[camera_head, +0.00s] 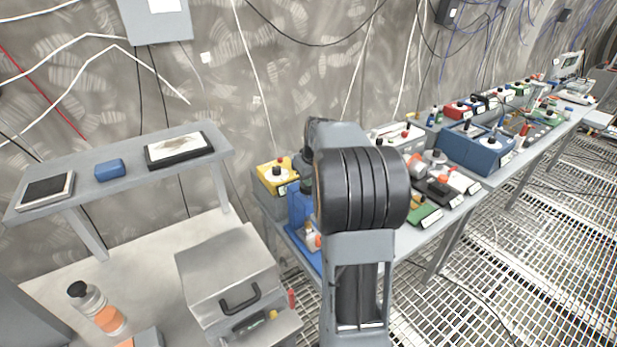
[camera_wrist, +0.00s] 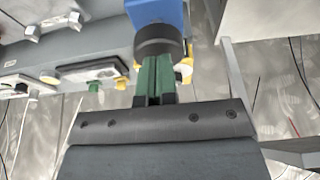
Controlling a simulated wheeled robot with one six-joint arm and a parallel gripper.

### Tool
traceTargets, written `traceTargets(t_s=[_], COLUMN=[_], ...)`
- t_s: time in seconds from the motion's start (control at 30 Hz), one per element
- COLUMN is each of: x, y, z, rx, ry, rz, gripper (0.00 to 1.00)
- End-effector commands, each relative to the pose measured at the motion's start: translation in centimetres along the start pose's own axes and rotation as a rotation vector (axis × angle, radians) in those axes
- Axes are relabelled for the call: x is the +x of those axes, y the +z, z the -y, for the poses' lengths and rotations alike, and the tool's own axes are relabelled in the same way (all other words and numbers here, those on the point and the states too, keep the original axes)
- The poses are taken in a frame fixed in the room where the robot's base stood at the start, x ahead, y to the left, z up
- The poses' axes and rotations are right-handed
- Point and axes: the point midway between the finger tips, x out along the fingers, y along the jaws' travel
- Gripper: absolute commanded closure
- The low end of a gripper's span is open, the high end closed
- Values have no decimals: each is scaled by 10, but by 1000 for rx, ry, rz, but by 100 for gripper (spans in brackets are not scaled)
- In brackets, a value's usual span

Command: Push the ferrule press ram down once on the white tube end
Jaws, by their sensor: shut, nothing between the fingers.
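A blue device (camera_head: 300,207), which looks like the ferrule press, stands at the near left end of the long bench, partly hidden behind my arm. In the wrist view a blue body (camera_wrist: 157,12) with a dark round cap (camera_wrist: 160,40), perhaps the ram, sits at the top middle. My gripper (camera_wrist: 155,60) is shut and empty, its green fingers together. Their tips overlap the cap's edge in the picture; I cannot tell whether they touch it. In the head view my arm hides the gripper. I cannot make out the white tube end.
A yellow box (camera_head: 277,175) with a black knob stands beside the blue device. A small white and orange item (camera_head: 313,238) is in front of it. A grey cabinet (camera_head: 230,278) stands at the front left. Several devices crowd the bench to the right.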

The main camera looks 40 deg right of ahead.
Motion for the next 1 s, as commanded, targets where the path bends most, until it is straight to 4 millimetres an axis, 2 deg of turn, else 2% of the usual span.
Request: traceTargets(t_s=[0.03, 0.1, 0.5, 0.67, 0.8, 0.87, 1.0], x=[16, 22, 17, -4, -32, -38, -67], y=[6, 7, 7, 0, -9, -7, -7], z=[0, 0, 1, 2, 3, 2, 2], rx=[1, 1, 1, -2, -5, -5, -5], ry=[-3, -3, -5, -4, -2, -1, 1], rz=[5, 6, 10, 7, 1, -2, -4], gripper=[100, 100, 100, 100, 100, 100, 100])
